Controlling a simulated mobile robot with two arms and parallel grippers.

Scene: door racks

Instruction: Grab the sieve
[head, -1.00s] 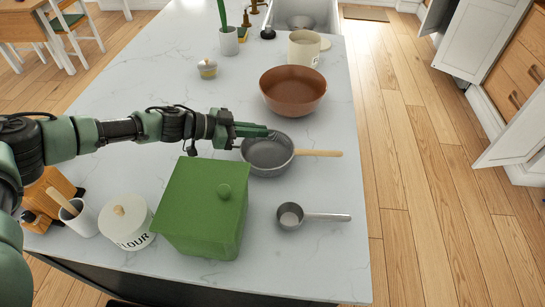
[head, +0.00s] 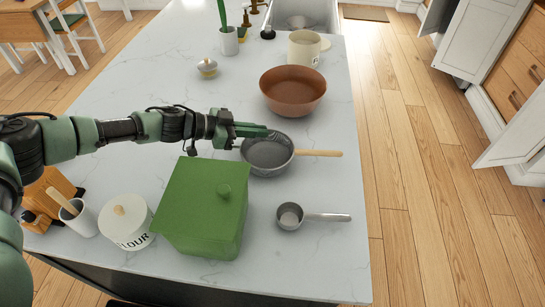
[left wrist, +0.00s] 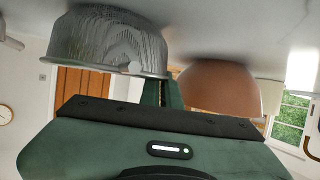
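The sieve (head: 268,157) is a grey round bowl with a light wooden handle pointing right, on the white counter in the head view. In the left wrist view its grey, mesh-textured side (left wrist: 115,42) shows close up at the upper left, in a tilted view. My left gripper (head: 266,131) is at the sieve's far left rim, its fingers reaching over the rim's edge. In the left wrist view the green fingers (left wrist: 162,92) are partly hidden behind the gripper body. I cannot tell whether they touch the sieve or how far apart they are. My right gripper is not in view.
A green lidded box (head: 203,205) and a flour jar (head: 127,222) stand nearer, below my left arm. A small metal saucepan (head: 291,216) lies at the near right. A brown bowl (head: 292,90) stands beyond the sieve. Counter right of the sieve's handle is clear.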

